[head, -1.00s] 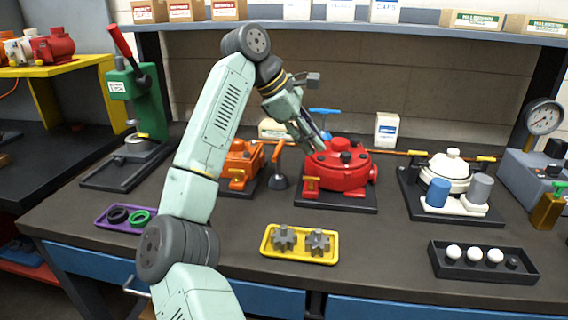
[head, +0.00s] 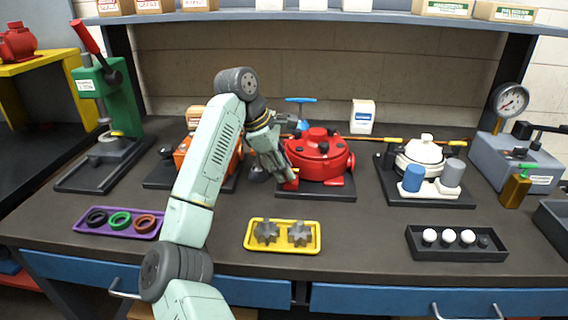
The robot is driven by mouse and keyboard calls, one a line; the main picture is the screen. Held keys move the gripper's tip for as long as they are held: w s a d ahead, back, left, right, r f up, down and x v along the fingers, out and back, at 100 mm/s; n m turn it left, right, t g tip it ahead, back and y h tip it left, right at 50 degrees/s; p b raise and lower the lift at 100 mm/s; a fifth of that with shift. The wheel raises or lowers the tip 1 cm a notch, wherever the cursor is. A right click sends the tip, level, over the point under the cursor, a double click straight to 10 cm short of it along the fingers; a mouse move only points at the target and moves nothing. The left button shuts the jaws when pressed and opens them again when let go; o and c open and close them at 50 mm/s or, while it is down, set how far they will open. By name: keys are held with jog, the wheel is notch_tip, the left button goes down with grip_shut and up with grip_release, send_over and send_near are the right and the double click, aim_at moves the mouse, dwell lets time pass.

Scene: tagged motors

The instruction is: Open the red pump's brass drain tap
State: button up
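The red pump (head: 322,172) is a round red housing with dark knobs on its lid. It stands on a dark base plate at the middle of the bench. My gripper (head: 285,177) is low at the pump's front left corner, pointing down, touching or very close to a small red part (head: 291,185) there. The brass drain tap is not clearly visible; the gripper covers most of that corner. The fingers are too small and overlapped to show whether they are open or closed.
An orange pump (head: 184,152) stands left, partly behind my arm. A white pump (head: 421,158) stands right. A yellow tray (head: 249,247) with grey gears, a purple tray (head: 80,224) with rings and a black tray (head: 415,250) with white balls lie in front. A blue T-handle (head: 300,101) rises behind the red pump.

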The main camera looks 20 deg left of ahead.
jog(key=shift+f, duration=0.1)
jog(key=shift+c, duration=0.5)
grip_shut()
